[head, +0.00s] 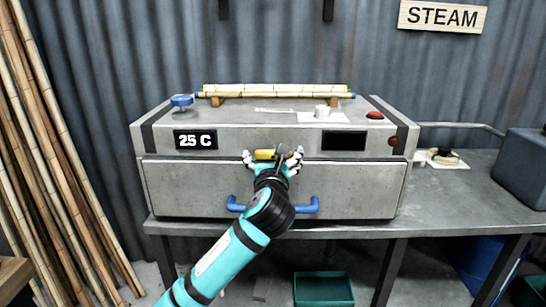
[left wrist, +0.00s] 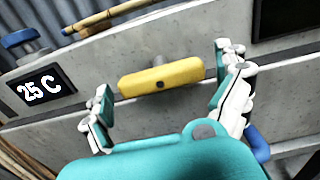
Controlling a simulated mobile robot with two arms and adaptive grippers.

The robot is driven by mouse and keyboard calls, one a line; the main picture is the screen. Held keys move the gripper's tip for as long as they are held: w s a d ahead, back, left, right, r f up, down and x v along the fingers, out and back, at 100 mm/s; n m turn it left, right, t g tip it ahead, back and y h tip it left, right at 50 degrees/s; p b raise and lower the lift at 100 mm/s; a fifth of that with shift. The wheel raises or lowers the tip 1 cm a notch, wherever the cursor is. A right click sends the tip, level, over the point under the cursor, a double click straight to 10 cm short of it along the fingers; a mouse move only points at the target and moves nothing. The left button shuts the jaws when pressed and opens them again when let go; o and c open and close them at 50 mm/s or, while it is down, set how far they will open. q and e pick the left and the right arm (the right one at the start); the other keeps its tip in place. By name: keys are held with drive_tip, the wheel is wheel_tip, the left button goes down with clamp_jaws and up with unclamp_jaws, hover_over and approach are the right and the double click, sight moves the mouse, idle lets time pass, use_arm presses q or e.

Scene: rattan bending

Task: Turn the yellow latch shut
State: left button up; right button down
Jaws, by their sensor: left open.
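The yellow latch (head: 264,154) is on the front of the grey steam box (head: 230,180), at the seam above the front door. In the left wrist view the latch (left wrist: 162,77) is a yellow bar with a dark centre screw, lying across, roughly along the seam. My left gripper (head: 272,159) is in front of the latch. In the left wrist view its fingers (left wrist: 165,95) are spread wide, one on each side of the latch, with gaps at both ends. The gripper partly hides the latch in the head view. My right gripper is not in view.
A blue door handle (head: 310,206) is below the gripper. The display (head: 195,140) reads 25 C. A blue valve knob (head: 181,101), bamboo strips (head: 275,89) and a red button (head: 375,115) are on top. Bamboo poles (head: 50,150) lean at left. A grey container (head: 525,165) stands at right.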

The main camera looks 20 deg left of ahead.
use_arm(q)
drive_tip(key=c, duration=1)
drive_tip(key=shift+r+n+p, duration=0.2)
drive_tip(key=shift+n+p, duration=1.1)
drive_tip(key=shift+p, duration=0.05)
drive_tip(key=shift+n+p, duration=0.65)
drive_tip(key=shift+n, duration=0.15)
drive_tip(key=n+p, duration=0.1)
drive_tip(key=n, duration=0.1)
drive_tip(key=shift+f+n, duration=0.1)
drive_tip(key=shift+n, duration=0.3)
drive_tip(key=n+p, duration=0.1)
drive_tip(key=n, duration=0.1)
drive_tip(key=shift+n, duration=0.4)
drive_tip(key=n+p, duration=0.1)
drive_tip(key=n, duration=0.1)
drive_tip(key=shift+n, duration=0.3)
drive_tip(key=n, duration=0.5)
drive_tip(key=shift+f, duration=0.15)
drive_tip(key=shift+n, duration=0.4)
